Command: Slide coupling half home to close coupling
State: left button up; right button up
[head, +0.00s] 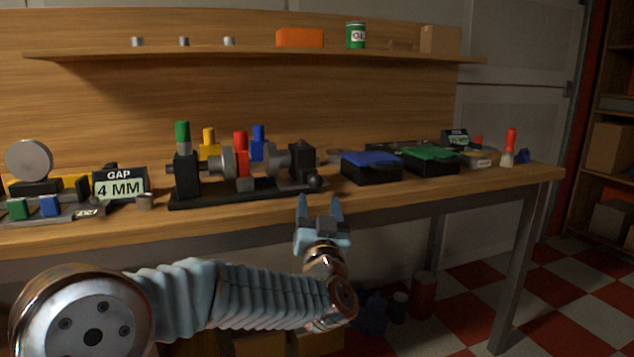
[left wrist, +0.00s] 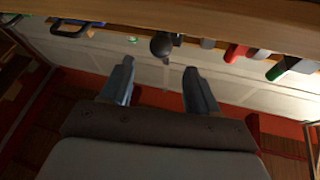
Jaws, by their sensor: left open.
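The coupling rig stands on a dark base (head: 240,193) on the bench in the head view. A grey coupling half (head: 228,160) sits on the left shaft and another coupling half (head: 276,158) on the right. A red-topped piece (head: 241,150) stands between them, so I cannot tell how wide the gap is. A black ball knob (head: 315,181) sticks out at the rig's right end; a dark ball also shows in the left wrist view (left wrist: 161,46). My left gripper (head: 319,203) is open and empty, in front of and below the knob. My right gripper is not in view.
A "GAP 4 MM" sign (head: 120,186) stands left of the rig. A blue-lidded box (head: 371,167) and a green-lidded box (head: 431,160) sit to its right. The bench front edge (head: 400,203) runs close behind my left gripper. A shelf (head: 270,55) hangs above.

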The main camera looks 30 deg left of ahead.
aim_at(317, 185)
pick_arm(q)
jog(key=p+x, duration=0.1)
jog(key=x, duration=0.7)
jog(key=shift+w+a+r, duration=0.1)
jog(key=shift+w+a, duration=0.1)
jog(key=shift+w, duration=0.1)
jog(key=shift+c, duration=0.3)
